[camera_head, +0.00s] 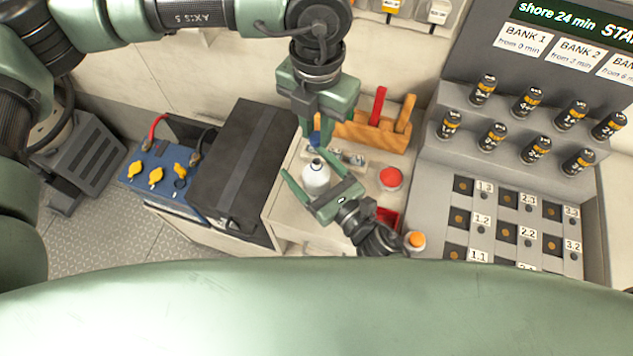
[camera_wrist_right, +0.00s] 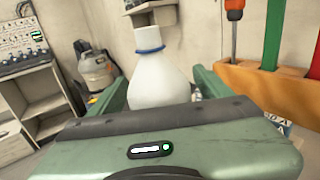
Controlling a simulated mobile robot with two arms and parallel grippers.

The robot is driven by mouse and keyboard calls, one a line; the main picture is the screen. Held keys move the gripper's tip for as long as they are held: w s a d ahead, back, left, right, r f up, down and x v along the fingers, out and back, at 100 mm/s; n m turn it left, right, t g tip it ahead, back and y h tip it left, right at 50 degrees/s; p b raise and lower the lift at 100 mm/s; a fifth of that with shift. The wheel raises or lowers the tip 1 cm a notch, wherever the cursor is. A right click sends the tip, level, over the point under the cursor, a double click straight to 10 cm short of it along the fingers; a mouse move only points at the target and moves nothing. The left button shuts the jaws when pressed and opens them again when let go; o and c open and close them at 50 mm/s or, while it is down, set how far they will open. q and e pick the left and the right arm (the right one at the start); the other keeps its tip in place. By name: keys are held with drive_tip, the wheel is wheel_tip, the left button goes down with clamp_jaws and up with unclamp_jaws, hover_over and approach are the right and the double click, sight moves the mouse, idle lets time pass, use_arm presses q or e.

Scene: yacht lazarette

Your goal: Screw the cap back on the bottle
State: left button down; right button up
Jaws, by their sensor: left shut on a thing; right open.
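The white bottle (camera_head: 316,177) stands upright on the pale counter, its bare neck showing at the top. My left gripper (camera_head: 313,128) points down above and just behind the bottle in the head view. It is shut on the small blue cap (camera_head: 314,139), which its fingers partly hide; the cap looks apart from the neck. My right gripper (camera_head: 301,164) is open, with one finger on each side of the bottle.
A wooden rack (camera_head: 362,131) with red- and orange-handled tools stands behind the bottle. A red button (camera_head: 391,179) is to the right. A black box (camera_head: 240,165) and a blue battery (camera_head: 160,177) are left. Several battery cells (camera_head: 527,100) stand on the right console.

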clamp_jaws()
use_arm(q)
hover_over(317, 161)
drive_tip(key=shift+f, duration=2.5)
drive_tip(key=shift+f, duration=0.1)
drive_tip(key=shift+f, duration=0.8)
drive_tip(key=shift+f, duration=0.55)
